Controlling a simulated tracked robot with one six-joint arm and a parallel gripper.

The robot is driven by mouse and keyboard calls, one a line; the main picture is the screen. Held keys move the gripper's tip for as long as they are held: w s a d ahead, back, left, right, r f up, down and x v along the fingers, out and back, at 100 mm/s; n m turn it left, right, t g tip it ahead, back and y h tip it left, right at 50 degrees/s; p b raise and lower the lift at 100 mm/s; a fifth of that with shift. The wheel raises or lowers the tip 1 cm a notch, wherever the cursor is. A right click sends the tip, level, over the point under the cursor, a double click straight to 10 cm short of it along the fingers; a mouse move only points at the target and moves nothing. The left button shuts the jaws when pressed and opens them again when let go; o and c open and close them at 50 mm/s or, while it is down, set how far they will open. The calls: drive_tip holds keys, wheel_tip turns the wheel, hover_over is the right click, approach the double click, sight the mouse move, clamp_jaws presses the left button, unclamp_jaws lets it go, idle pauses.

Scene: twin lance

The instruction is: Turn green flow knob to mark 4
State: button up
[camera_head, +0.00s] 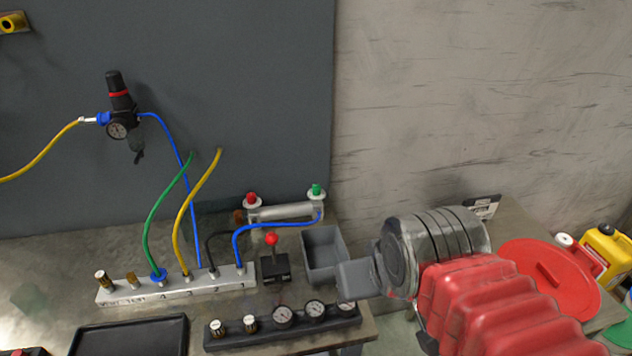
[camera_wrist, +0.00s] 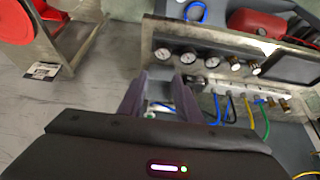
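The green flow knob (camera_head: 316,190) stands on a white collar at the right end of a clear horizontal cylinder (camera_head: 285,212), in the head view. A red knob (camera_head: 251,199) is at its left end. The mark that the green knob points to is too small to read. My gripper (camera_head: 357,280) is in front and to the right of the cylinder, apart from the green knob. In the wrist view its two fingers (camera_wrist: 160,84) stand apart with a gap between them.
A grey open bin (camera_head: 322,252) lies just left of my gripper. A gauge panel (camera_head: 283,327) and a white hose manifold (camera_head: 180,289) are on the bench. A black box with a red-balled lever (camera_head: 273,262) stands near the bin. A blue hose (camera_head: 275,226) runs to the cylinder.

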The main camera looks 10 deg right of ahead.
drive_tip(key=shift+o, duration=0.5)
drive_tip(key=shift+o, duration=0.4)
drive_tip(key=shift+w+r, duration=0.3)
wheel_tip(320, 180, up, 4)
drive_tip(key=n+g+y, duration=0.2)
drive_tip(key=n+y, duration=0.1)
drive_tip(key=n, duration=0.5)
hover_over(317, 186)
drive_tip(key=s+d, duration=0.4)
drive_tip(key=s, duration=0.1)
drive_tip(key=shift+w+a, duration=0.15)
drive_tip(key=shift+w, duration=0.1)
drive_tip(key=x, duration=1.3)
drive_tip(key=shift+f, duration=0.4)
